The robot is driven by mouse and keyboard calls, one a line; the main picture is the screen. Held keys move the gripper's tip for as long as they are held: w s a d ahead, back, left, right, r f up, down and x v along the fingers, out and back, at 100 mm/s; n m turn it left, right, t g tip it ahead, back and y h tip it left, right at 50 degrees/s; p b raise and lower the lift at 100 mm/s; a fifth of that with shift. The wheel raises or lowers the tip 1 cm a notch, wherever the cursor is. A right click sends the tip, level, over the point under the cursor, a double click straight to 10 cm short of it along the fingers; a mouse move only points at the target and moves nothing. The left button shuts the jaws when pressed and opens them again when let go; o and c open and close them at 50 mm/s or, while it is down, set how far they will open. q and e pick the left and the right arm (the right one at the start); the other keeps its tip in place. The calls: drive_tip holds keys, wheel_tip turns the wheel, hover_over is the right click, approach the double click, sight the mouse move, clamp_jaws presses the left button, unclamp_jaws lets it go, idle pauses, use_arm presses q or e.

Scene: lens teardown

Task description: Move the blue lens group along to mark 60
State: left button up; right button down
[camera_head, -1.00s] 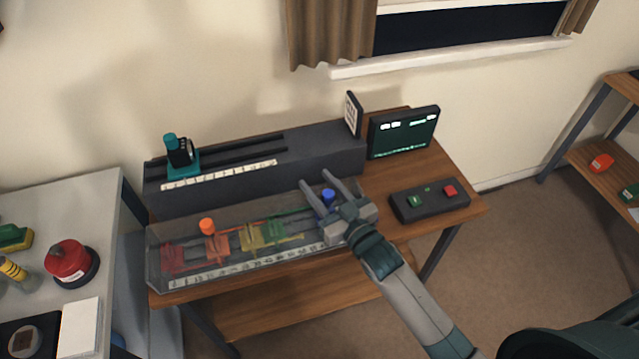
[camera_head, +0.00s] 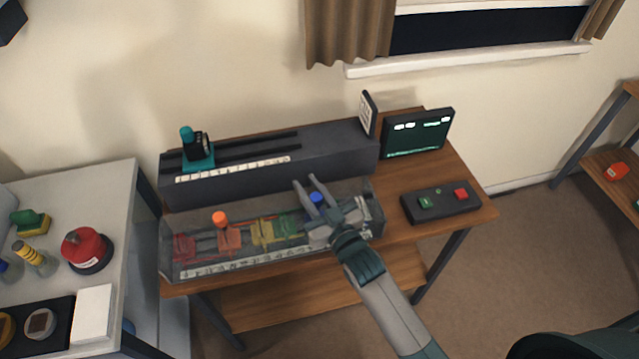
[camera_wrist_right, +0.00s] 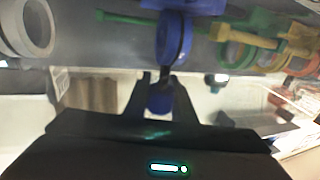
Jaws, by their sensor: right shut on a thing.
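The blue lens group's blue knob (camera_head: 317,198) sticks up from the clear case (camera_head: 172,262), right of the middle. My right gripper (camera_head: 311,184) reaches in from the lower right, shut on this knob. The right wrist view shows the knob (camera_wrist_right: 160,103) between the fingers and the blue lens ring (camera_wrist_right: 173,40) beside them. A white scale strip (camera_head: 210,270) runs along the case front; its numbers are too small to read, and my gripper covers part of the right end. My left gripper is not in view.
The case also holds a green group, a yellow group (camera_head: 262,234), an orange group with an orange knob (camera_head: 219,218), and a red group (camera_head: 184,247). A dark rail block (camera_head: 330,160) stands behind. A button box (camera_head: 440,202) and a screen (camera_head: 417,133) are at right.

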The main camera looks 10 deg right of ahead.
drive_tip(key=c, duration=1.5)
unclamp_jaws()
drive_tip(key=shift+d, duration=0.1)
use_arm(q)
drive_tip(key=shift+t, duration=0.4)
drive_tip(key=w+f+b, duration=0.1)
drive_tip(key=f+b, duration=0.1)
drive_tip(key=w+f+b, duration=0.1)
drive_tip(key=b, duration=0.1)
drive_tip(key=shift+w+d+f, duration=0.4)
use_arm(e)
drive_tip(key=v, duration=1.7)
drive_tip(key=shift+s, duration=0.2)
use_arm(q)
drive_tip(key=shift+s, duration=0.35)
